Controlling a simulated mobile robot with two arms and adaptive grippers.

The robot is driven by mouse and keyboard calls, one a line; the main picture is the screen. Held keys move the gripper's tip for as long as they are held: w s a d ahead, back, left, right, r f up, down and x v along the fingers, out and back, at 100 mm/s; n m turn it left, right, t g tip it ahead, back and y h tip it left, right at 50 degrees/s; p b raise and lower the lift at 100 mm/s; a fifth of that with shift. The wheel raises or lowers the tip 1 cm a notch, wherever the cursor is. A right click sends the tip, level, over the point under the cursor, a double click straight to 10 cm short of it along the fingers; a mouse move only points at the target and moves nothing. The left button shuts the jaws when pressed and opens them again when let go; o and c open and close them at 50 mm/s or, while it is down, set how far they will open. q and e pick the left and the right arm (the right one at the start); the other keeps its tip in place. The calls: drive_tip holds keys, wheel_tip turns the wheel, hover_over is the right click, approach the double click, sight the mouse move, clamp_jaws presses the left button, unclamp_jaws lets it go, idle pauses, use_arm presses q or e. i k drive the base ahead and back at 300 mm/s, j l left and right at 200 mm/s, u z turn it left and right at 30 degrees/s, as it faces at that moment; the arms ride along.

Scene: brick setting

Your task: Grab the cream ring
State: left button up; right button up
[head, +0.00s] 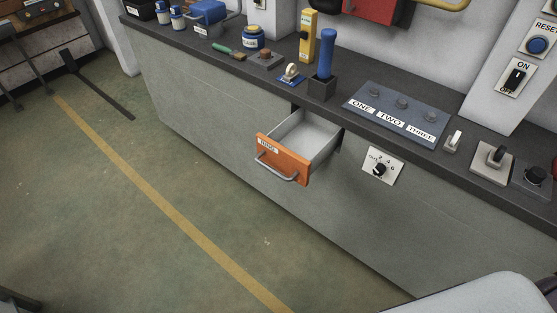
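I cannot make out a cream ring for certain. An orange-fronted drawer (283,160) stands open in the grey counter front, with a metal bar handle and a small label too small to read surely. The visible part of its pale grey inside looks empty; the front panel hides the near part of its floor. A small blue and white item (291,74) stands on the counter above the drawer; its exact shape is unclear. Neither of my grippers shows in the head view.
The dark countertop (330,101) holds a blue-handled tool in a black block (324,66), a yellow box (307,38), jars and a brush. A panel marked ONE, TWO, THREE (396,115) and switches lie to the right. A dial (382,166) sits beside the drawer. The green floor (130,220) is mostly clear.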

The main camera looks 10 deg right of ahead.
sight(291, 74)
drive_tip(key=i+z, duration=0.1)
drive_tip(key=z, duration=0.3)
drive_tip(key=i+j+z, duration=0.1)
drive_tip(key=z, duration=0.25)
drive_tip(key=i+j+z, duration=0.1)
drive_tip(key=j+z, duration=0.15)
drive_tip(key=z, duration=0.15)
drive_tip(key=i+j+z, duration=0.15)
drive_tip(key=j, duration=0.25)
drive_tip(key=i+j+z, duration=0.1)
drive_tip(key=j, duration=0.35)
drive_tip(key=i+j+z, duration=0.15)
drive_tip(key=j, duration=0.3)
drive_tip(key=i+j+z, duration=0.1)
drive_tip(key=j, duration=0.35)
drive_tip(key=i+j+z, duration=0.15)
drive_tip(key=j, duration=0.35)
drive_tip(key=i, duration=0.05)
